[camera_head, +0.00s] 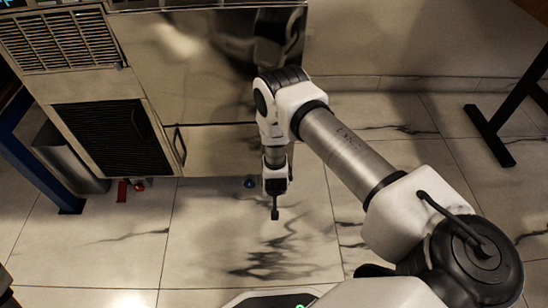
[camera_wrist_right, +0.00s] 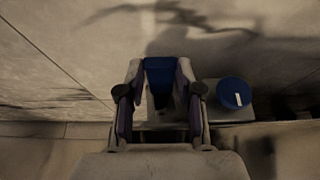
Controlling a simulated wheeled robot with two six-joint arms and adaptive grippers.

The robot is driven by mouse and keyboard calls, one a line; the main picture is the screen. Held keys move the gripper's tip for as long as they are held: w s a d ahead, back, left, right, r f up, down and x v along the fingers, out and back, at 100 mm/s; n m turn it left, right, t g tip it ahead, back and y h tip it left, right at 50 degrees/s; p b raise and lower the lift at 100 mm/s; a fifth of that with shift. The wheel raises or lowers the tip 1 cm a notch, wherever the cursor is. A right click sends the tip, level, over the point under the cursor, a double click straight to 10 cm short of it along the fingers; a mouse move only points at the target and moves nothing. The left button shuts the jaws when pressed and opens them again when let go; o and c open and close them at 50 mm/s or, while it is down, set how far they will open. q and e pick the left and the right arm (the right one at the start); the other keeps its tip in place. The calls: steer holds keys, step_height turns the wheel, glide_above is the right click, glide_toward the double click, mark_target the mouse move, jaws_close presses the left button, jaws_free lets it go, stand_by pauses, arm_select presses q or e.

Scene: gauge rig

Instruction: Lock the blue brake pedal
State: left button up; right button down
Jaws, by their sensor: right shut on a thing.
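The blue brake pedal (camera_wrist_right: 158,72) shows in the right wrist view as a blue block between the two fingers of my right gripper (camera_wrist_right: 158,92). The gripper is shut on it. A round blue knob (camera_wrist_right: 234,92) with a white mark sits just right of the gripper in that view. In the head view the blue knob (camera_head: 249,182) shows near the floor, left of my right wrist. The pedal is hidden there behind my right wrist and hand. I cannot tell whether the pedal is locked. My left gripper is not in view.
A metal cabinet (camera_head: 150,125) with dark grilles stands behind. A red pedal (camera_head: 122,191) and red knob (camera_head: 139,186) are low at its left. A blue post (camera_head: 40,165) stands far left, a black stand (camera_head: 489,135) at right. The tiled floor in front is clear.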

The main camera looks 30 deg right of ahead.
steer(key=shift+s+f+t, duration=0.15)
steer(key=shift+f+t, duration=0.2)
steer(key=shift+t, duration=0.05)
steer(key=shift+s+a+f+t+h, duration=0.1)
steer(key=shift+a+f+t+h, duration=0.05)
steer(key=shift+f+t+h, duration=1.15)
steer(key=shift+f+t, duration=0.15)
steer(key=shift+t, duration=0.25)
steer(key=c, duration=0.8)
jaws_free()
steer(key=shift+o, duration=0.2)
